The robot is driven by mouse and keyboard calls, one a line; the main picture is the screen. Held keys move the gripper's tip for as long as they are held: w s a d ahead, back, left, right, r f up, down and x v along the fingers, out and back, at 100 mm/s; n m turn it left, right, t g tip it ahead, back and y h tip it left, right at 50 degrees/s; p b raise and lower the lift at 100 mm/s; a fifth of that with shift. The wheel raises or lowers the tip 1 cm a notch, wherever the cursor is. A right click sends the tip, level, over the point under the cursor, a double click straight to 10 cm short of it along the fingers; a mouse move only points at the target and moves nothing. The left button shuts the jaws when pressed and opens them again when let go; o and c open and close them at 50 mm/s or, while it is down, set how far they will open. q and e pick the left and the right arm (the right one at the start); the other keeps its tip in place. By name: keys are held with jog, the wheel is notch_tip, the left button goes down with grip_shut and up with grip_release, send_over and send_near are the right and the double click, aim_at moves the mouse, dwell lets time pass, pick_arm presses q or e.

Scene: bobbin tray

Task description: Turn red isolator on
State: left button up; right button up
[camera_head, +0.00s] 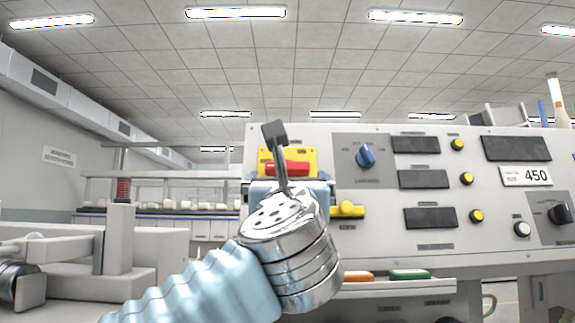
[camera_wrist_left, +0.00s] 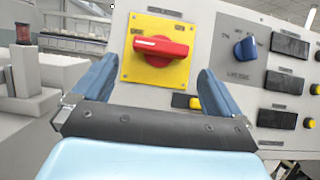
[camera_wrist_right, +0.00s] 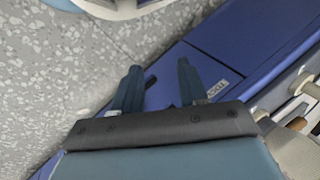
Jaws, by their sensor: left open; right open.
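The red isolator handle (camera_wrist_left: 160,50) sits on a yellow plate (camera_wrist_left: 182,72) on the grey panel. In the left wrist view it lies nearly level, with a white mark along it. The red handle also shows in the head view (camera_head: 287,168), partly behind my left wrist. My left gripper (camera_wrist_left: 155,75) is open and faces the isolator from below, one finger on each side of the lower plate, apparently apart from the handle.
A blue selector knob (camera_head: 366,157) is right of the isolator. A yellow knob (camera_head: 347,210) sits just below right. Several displays and yellow buttons fill the panel. A shelf with an orange (camera_head: 357,276) and a green piece (camera_head: 409,275) is below. Machinery stands left.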

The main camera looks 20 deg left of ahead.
aim_at(288, 173)
pick_arm(q)
jog(key=p+x, duration=0.2)
jog(key=x, duration=0.4)
jog(key=shift+w, duration=0.15)
jog(key=c, duration=0.8)
